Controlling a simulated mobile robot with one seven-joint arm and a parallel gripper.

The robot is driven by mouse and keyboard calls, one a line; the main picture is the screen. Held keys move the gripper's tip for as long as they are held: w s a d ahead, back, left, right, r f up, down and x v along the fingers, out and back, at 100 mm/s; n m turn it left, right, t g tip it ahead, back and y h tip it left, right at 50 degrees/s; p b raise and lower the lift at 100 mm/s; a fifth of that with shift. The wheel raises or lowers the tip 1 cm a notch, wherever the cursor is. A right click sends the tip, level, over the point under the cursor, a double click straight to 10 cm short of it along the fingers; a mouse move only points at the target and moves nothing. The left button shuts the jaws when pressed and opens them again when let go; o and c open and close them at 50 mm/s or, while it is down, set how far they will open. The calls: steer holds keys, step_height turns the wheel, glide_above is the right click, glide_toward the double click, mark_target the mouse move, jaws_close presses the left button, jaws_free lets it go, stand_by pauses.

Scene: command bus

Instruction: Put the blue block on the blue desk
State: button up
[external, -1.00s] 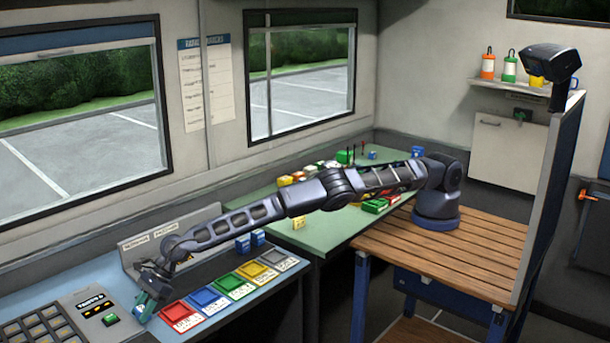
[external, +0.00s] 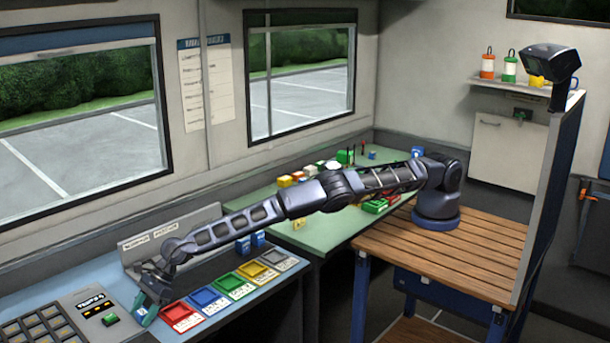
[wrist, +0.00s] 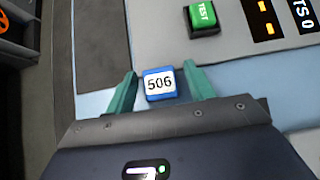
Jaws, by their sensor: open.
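A blue block (wrist: 159,84) with a white face reading 506 sits between my green fingertips in the wrist view. It appears to rest on the light blue surface of the blue desk (wrist: 245,85), beside the grey panel. My gripper (wrist: 161,78) is open around the block, with a small gap on each side. In the external view my gripper (external: 144,312) is low over the blue desk (external: 60,268), between the grey panel and the red tray.
A grey panel (external: 85,300) with a keypad and green TEST button (wrist: 204,17) stands left of my gripper. Red (external: 180,315), blue, green, yellow and grey trays lie to the right. Two other blue blocks (external: 243,245) (external: 258,239) stand behind them. A green table (external: 320,235) adjoins.

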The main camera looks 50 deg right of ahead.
steer(key=v, duration=1.2)
stand_by(0.3)
